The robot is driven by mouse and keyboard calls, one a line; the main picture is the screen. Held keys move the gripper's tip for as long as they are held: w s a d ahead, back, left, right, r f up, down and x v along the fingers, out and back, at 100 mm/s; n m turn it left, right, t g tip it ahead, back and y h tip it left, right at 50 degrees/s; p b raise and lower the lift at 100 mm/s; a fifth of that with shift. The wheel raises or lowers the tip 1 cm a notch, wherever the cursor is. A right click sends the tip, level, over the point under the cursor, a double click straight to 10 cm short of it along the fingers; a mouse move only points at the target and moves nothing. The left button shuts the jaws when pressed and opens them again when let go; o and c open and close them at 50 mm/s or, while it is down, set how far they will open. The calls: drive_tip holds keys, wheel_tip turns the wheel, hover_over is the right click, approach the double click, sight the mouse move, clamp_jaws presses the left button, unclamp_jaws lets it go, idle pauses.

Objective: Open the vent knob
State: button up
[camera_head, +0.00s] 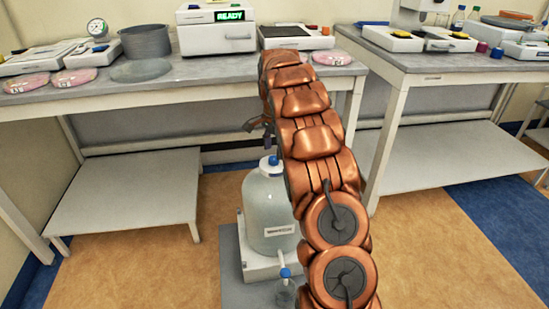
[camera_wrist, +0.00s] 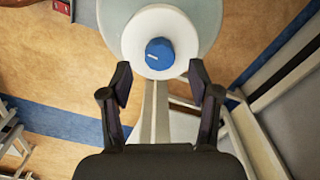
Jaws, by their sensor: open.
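A blue knob (camera_wrist: 160,54) sits in the middle of a white round cap (camera_wrist: 138,36) on a large translucent bottle. In the head view the blue knob (camera_head: 274,160) tops the bottle (camera_head: 266,210), which stands upright on a white base. A second blue knob (camera_head: 285,273) is low at the front of the bottle, on its tap. My gripper (camera_wrist: 160,82) is open and empty, its two dark fingers apart. In the wrist view the top knob lies just beyond the fingertips, centred between them, with no contact visible. In the head view my gripper (camera_head: 262,125) is above the bottle, partly hidden by my arm.
A bench (camera_head: 205,72) with a READY device (camera_head: 216,30), dishes and a grey pot stands behind the bottle. Another bench (camera_head: 440,62) with instruments is at the right. The floor right of the bottle is free.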

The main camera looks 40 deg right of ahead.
sight(274, 158)
drive_tip(key=shift+f, duration=1.6)
drive_tip(key=c, duration=1.1)
